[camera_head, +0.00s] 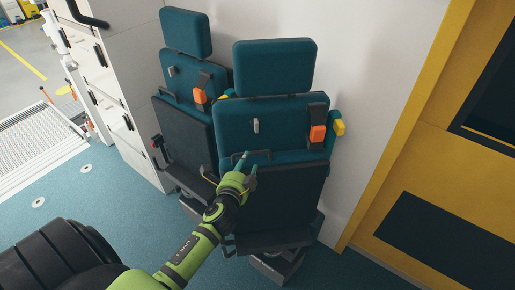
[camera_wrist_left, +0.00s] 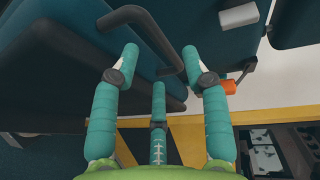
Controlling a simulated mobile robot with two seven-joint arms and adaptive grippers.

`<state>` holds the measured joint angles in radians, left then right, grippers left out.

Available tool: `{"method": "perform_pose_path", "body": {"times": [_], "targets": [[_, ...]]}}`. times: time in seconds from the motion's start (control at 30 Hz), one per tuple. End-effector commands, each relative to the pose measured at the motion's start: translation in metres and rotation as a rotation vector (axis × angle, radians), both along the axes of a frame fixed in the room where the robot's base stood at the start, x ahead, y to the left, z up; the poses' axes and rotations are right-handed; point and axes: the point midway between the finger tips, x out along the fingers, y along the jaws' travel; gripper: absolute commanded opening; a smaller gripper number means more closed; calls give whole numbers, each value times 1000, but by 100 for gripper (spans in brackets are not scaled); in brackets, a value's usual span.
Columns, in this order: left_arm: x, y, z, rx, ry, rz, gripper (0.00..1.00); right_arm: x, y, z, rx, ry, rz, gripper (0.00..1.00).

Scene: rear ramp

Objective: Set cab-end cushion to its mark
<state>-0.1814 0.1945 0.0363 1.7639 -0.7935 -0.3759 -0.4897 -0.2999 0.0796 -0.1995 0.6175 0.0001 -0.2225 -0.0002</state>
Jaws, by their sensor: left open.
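Two teal seats stand side by side against the white wall. The right seat, farther from the ramp, has a dark cushion panel (camera_head: 290,200) standing steeply below its teal backrest (camera_head: 262,122). I see no clear mark for it. The left seat has a similar dark cushion (camera_head: 184,135). My left gripper (camera_head: 246,166) is open in front of the right seat, near the top of its dark panel. In the left wrist view the open fingers (camera_wrist_left: 162,72) are close to a dark bent handle (camera_wrist_left: 172,62); I cannot tell whether they touch. My right gripper is not in view.
Orange buckles (camera_head: 318,133) hang on the seats, and a yellow piece (camera_head: 338,127) sits at the right seat's side. A yellow-framed wall (camera_head: 440,150) bounds the right. White cabinets (camera_head: 118,75) and a grey ramp (camera_head: 40,145) lie left. The blue floor (camera_head: 110,190) is bare there.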

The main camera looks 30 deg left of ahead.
Motion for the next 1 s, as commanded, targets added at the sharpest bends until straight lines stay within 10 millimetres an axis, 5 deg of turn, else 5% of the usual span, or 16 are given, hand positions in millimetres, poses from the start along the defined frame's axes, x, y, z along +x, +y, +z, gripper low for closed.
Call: {"method": "perform_pose_path", "body": {"times": [0.33,0.73,0.77,0.87,1.0], "targets": [[46,14,-8,-1,-4,-1,46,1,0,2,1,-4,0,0],[55,17,-11,-3,-3,-3,46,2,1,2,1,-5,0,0],[55,17,-10,-3,-3,-3,42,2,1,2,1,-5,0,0],[55,17,-10,-3,-3,-3,2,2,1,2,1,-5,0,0],[55,17,-10,-4,-4,-3,0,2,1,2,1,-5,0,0]]}}
